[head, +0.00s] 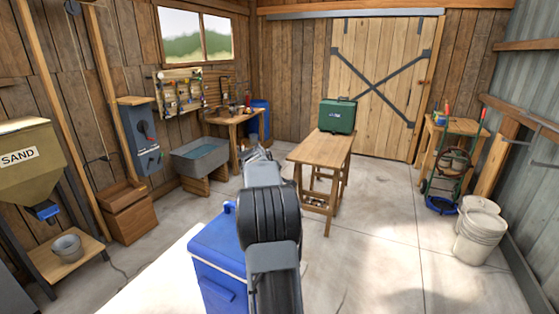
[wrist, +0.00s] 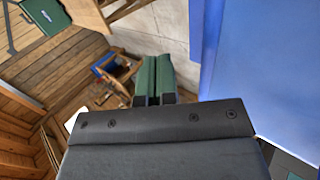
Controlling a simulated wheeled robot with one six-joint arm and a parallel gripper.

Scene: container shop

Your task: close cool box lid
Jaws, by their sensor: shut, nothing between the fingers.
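The blue cool box (head: 215,262) is low in the head view, just left of my arm, which hides its right part. A pale line runs between its upper blue part and its body. I cannot tell how far its lid is open. In the wrist view a large smooth blue surface (wrist: 275,75), seemingly part of the cool box, fills the right side. My gripper (wrist: 155,60) has its green fingers together and empty, to the left of that surface. I see a gap between them in the picture, but cannot judge depth. The fingers cannot be made out in the head view.
A wooden workbench (head: 310,150) with a green case (head: 337,117) stands ahead. A grey sink (head: 201,156) and a sand hopper (head: 25,165) are on the left. White buckets (head: 480,238) and a hand truck (head: 447,178) are on the right. The floor right of my arm is clear.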

